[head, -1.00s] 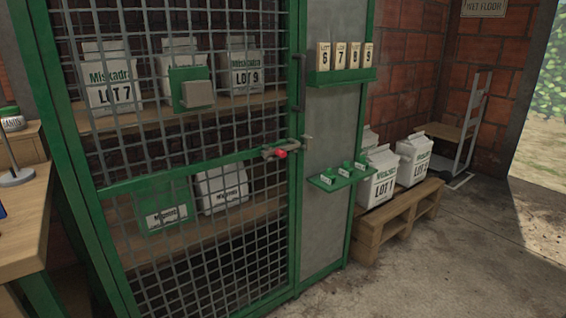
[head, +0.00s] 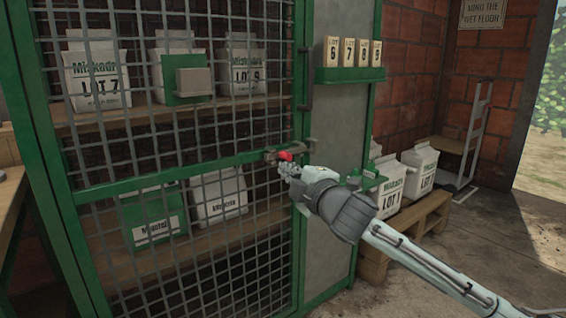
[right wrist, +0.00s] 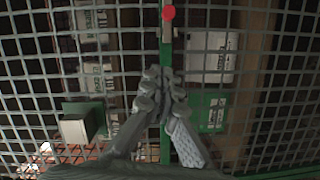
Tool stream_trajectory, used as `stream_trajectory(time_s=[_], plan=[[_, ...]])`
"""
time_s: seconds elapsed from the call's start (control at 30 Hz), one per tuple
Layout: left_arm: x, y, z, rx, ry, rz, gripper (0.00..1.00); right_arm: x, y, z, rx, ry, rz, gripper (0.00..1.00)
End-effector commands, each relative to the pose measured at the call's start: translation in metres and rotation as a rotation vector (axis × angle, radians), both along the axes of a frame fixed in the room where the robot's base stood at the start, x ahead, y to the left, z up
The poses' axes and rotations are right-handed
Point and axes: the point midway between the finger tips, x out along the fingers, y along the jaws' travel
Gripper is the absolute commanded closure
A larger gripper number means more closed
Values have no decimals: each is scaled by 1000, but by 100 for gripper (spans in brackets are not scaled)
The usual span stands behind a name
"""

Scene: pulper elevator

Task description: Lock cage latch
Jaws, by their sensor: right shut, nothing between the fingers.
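The cage door (head: 170,172) is a green frame with grey mesh, and it stands shut against the green post on its right. The latch (head: 271,157) sits at the right end of the door's middle bar and has a red knob (head: 285,155). In the right wrist view the red knob (right wrist: 168,13) is at the top edge. My right gripper (head: 287,169) is shut and empty, just below the knob. In the right wrist view its fingertips (right wrist: 160,76) are together, with a gap to the knob. I cannot tell whether the bolt is fully across. My left gripper is not in view.
A black handle (head: 305,78) is above the latch. A green shelf with lot tags (head: 350,74) is to the right. Open floor (head: 490,240) lies at the right.

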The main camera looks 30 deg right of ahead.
Motion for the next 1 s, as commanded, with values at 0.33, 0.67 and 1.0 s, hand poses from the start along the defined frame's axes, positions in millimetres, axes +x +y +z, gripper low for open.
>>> stream_trajectory(time_s=[0.33,0.67,1.0], plan=[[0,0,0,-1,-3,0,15,19,-4,-1,5,-1,-2,100],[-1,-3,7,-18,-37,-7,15,88,-15,-5,7,0,-4,100],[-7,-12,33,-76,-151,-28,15,101,-51,-15,1,4,-3,100]])
